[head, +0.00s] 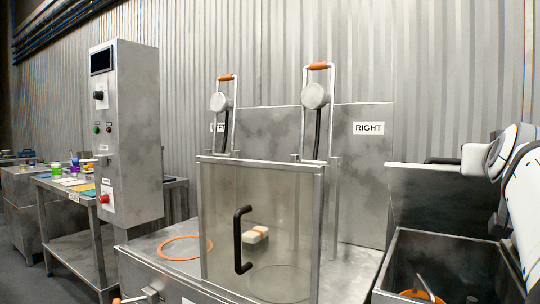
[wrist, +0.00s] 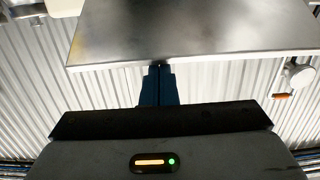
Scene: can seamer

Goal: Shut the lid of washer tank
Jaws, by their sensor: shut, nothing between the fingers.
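The washer tank (head: 372,296) is the open metal box at the lower right of the head view. Its lid (head: 430,195) stands raised along the back of the opening, so the inside shows. A dark bar shows at the lid's top edge; I cannot tell whether it belongs to the lid or to my gripper. My arm comes in from the right edge beside the lid. In the wrist view my gripper's dark fingers (wrist: 157,72) are together and empty. Their tips are at the edge of a metal panel (wrist: 210,30), apparently the lid; contact is unclear.
An orange item (head: 424,286) lies inside the tank. Left of it stands the seamer bench with a clear guard door (head: 222,215) and black handle. A control cabinet (head: 128,140) and a side table (head: 75,188) with small items are further left. A corrugated wall closes the back.

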